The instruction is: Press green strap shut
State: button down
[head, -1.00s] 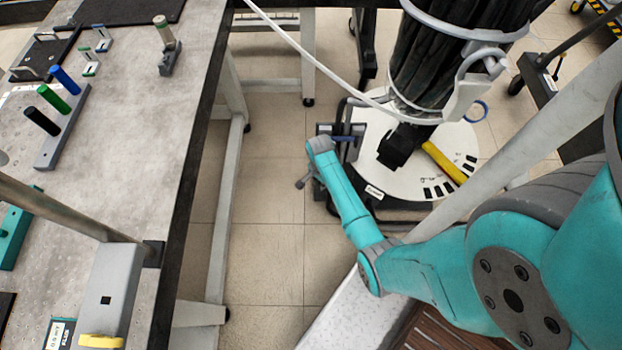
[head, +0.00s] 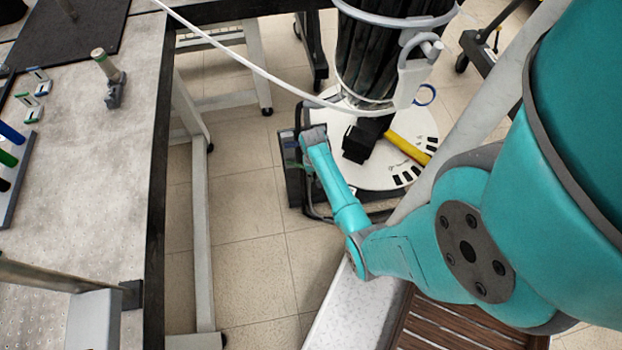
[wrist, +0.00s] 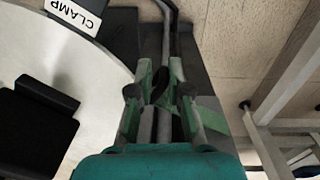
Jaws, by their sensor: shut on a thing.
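A green strap (wrist: 214,113) shows in the wrist view as a flat green piece just right of my fingers, against a dark block. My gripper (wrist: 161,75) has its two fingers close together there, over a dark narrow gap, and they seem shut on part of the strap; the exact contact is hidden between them. In the head view my wrist hangs by the dark block (head: 291,170) at the left edge of the white round base (head: 405,150), and my fingers are mostly hidden. I cannot tell whether the strap lies flat.
A black column with white rings (head: 380,60) stands on the base, with a yellow bar (head: 407,147) beside it. A white hose (head: 255,70) runs across to it. A grey workbench (head: 85,190) is at the left. Tiled floor (head: 245,235) between them is clear.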

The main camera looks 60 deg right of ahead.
jog(key=shift+w+d+r, duration=0.25)
jog(key=shift+w+d, duration=0.2)
jog(key=shift+d, duration=0.35)
jog(key=c, duration=1.2)
grip_release()
jog(key=shift+s+f, duration=0.1)
jog(key=shift+s+a, duration=0.1)
jog(key=r, duration=1.2)
jog(key=shift+w+a, duration=0.15)
jog(key=shift+w, duration=0.05)
